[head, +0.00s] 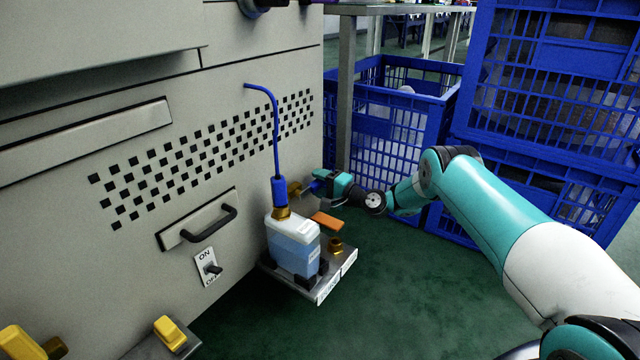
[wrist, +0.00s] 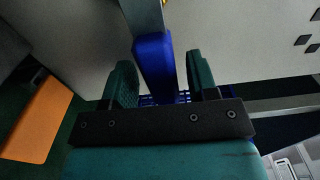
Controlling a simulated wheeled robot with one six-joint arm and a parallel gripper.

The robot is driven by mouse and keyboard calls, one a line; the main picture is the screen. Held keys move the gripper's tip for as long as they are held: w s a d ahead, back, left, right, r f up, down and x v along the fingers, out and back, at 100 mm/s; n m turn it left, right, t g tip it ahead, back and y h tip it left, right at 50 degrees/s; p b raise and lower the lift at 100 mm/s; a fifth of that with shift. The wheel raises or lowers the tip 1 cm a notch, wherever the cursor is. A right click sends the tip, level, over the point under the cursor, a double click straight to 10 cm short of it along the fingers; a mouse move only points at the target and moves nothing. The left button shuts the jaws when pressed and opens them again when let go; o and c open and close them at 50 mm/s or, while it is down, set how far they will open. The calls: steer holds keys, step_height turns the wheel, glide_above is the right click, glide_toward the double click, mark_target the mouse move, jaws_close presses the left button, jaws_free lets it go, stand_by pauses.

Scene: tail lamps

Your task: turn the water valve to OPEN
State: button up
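The water valve's blue handle (wrist: 153,62) shows in the wrist view, running down between my gripper's two green fingers (wrist: 165,82). A gap shows between the handle and the right finger; the left finger is close beside it, and contact is unclear. My gripper is open around the handle. In the head view my teal gripper (head: 322,184) is against the machine's right side, next to a brass fitting (head: 293,188). It hides most of the valve, so the handle's angle and any OPEN marking cannot be read.
A bottle of blue liquid (head: 293,245) with a blue hose (head: 275,130) stands on a small shelf (head: 330,277) below left of my gripper. An orange plate (head: 326,220) is just below it. Blue crates (head: 395,120) stand behind. The green floor at lower middle is clear.

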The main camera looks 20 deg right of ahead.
steer(key=shift+s+d+r+p, duration=0.1)
steer(key=shift+s+d+p, duration=0.2)
steer(key=shift+p, duration=0.1)
steer(key=p+v, duration=1.6)
steer(key=shift+s+p, duration=0.3)
steer(key=shift+p, duration=0.05)
steer(key=shift+d, duration=0.15)
